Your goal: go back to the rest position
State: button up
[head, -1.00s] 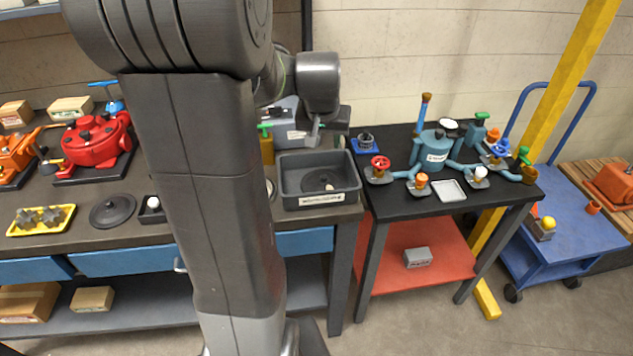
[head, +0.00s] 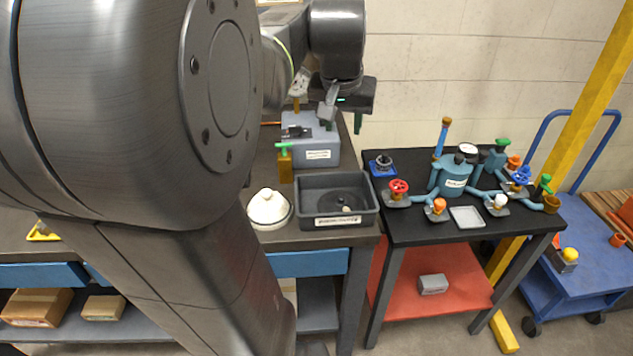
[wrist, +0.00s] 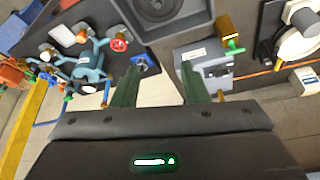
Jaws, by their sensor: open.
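My gripper (head: 343,112) is raised above the back of the workbench, near the grey labelled box, in the head view. In the wrist view its two green fingers (wrist: 158,88) stand wide apart with nothing between them. My arm covers much of the left and middle of the head view and hides most of the bench there.
A grey bin (head: 309,207) holds a dark disc. A white-lidded pot (head: 268,211) stands beside it, and the grey labelled box (head: 318,154) is behind. A black table (head: 408,229) at right carries a blue manifold (head: 453,177) with coloured valves. A blue cart (head: 583,292) stands further right.

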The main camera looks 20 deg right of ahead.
jog(key=x, duration=1.4)
jog(key=shift+s+r+p, duration=0.15)
jog(key=shift+r+p, duration=2.05)
jog(key=shift+r, duration=0.45)
jog(key=shift+f, duration=0.15)
